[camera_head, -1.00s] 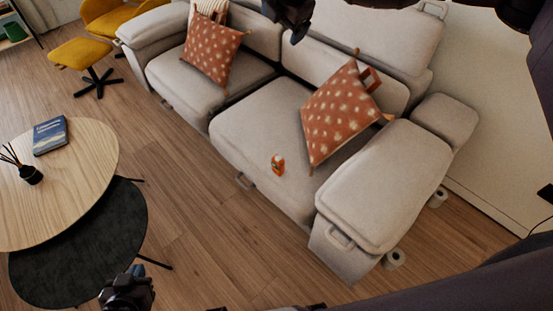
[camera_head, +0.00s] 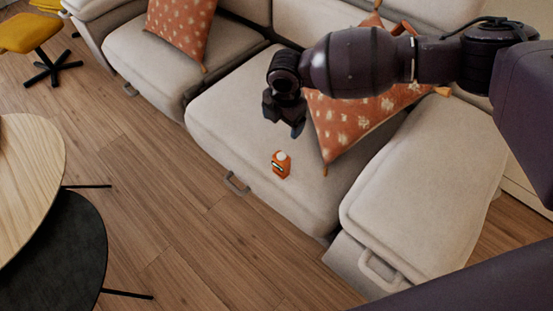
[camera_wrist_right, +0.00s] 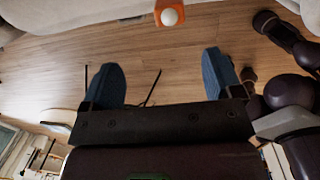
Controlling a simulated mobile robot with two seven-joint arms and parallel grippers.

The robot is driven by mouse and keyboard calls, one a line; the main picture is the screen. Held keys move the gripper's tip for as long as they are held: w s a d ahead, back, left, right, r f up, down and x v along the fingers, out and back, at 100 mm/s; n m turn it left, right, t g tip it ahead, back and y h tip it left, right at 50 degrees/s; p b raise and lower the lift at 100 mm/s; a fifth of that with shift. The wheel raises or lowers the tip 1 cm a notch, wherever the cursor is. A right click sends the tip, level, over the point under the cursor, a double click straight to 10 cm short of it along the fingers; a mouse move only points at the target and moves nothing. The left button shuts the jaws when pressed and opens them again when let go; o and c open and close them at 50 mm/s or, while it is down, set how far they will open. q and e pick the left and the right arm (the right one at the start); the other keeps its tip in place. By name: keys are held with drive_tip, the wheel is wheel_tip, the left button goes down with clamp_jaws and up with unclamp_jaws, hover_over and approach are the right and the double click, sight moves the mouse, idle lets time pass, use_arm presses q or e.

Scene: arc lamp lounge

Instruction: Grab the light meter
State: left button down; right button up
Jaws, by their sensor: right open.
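The light meter (camera_head: 281,164) is a small orange device with a white dome, on the seat of the sofa near its front edge. It also shows at the top edge of the right wrist view (camera_wrist_right: 168,13), partly cut off, beyond the fingers. My right gripper (camera_head: 285,119) is open and empty, above the seat and a little behind the meter in the head view, apart from it. Its two blue fingers stand wide apart in the right wrist view (camera_wrist_right: 164,82). My left gripper does not show clearly in either view.
An orange dotted cushion (camera_head: 345,125) leans close behind the meter, partly hidden by my right arm. The sofa armrest (camera_head: 425,200) is to the right. A wooden table (camera_head: 30,180) and a dark table (camera_head: 55,250) stand at the left. Open floor lies between.

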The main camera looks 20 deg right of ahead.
drive_tip(key=b, duration=0.2)
hover_over(282, 156)
drive_tip(key=s, duration=0.1)
drive_tip(key=shift+g, duration=0.4)
wheel_tip(282, 156, down, 7)
drive_tip(key=shift+r, duration=0.1)
wheel_tip(282, 156, down, 4)
drive_tip(key=shift+f+b, duration=0.2)
drive_tip(key=shift+b, duration=0.25)
drive_tip(key=shift+f, duration=0.5)
drive_tip(key=f+b, duration=0.1)
drive_tip(key=f, duration=0.2)
drive_tip(key=f+b, duration=0.1)
drive_tip(key=f, duration=0.1)
drive_tip(key=shift+w+f+b, duration=0.1)
drive_tip(key=shift+w+b, duration=0.25)
drive_tip(key=shift+w, duration=0.05)
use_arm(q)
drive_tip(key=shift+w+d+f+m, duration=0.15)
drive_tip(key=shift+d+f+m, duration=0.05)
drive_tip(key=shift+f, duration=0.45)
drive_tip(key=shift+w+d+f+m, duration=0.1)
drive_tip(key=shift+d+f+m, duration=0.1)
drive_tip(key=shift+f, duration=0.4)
use_arm(e)
drive_tip(key=shift+r, duration=0.2)
drive_tip(key=shift+c, duration=0.4)
drive_tip(key=c, duration=1.1)
